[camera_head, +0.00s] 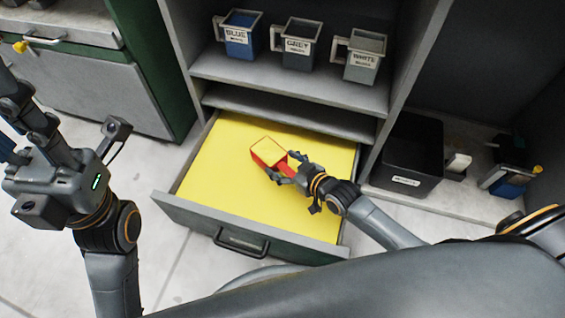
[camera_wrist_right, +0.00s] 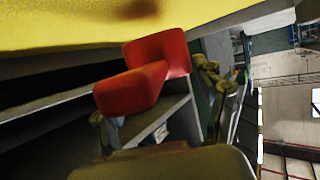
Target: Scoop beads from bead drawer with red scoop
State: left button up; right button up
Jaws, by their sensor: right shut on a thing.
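The bead drawer (camera_head: 180,212) is pulled open below the shelves and holds a wide, even layer of yellow beads (camera_head: 225,195). The red scoop (camera_head: 271,160) is over the middle of the drawer, its opening facing up and showing yellow inside. I cannot tell whether it touches the beads. My right gripper (camera_head: 287,169) is shut on the scoop's handle. In the right wrist view the red scoop (camera_wrist_right: 160,75) sits between the fingers, with the yellow bead surface (camera_wrist_right: 60,25) close to it. My left gripper (camera_head: 22,125) is at the far left, away from the drawer; its finger opening is unclear.
Blue (camera_head: 238,42), grey (camera_head: 296,48) and white (camera_head: 362,67) labelled jugs stand on the shelf above the drawer. A black bin (camera_head: 410,160) is right of the drawer, with another blue-filled container (camera_head: 507,182) farther right. A grey-green cabinet (camera_head: 95,85) stands at the left.

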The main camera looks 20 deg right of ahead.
aim_at(285, 167)
jog(key=shift+s+d+r+t+p, duration=0.1)
jog(key=shift+s+r+t+p, duration=0.05)
jog(key=shift+r+p, duration=0.55)
jog(key=shift+s+d+r+t+p, duration=0.15)
jog(key=shift+r+p, duration=0.2)
jog(key=shift+r, duration=0.5)
jog(key=shift+a, duration=0.1)
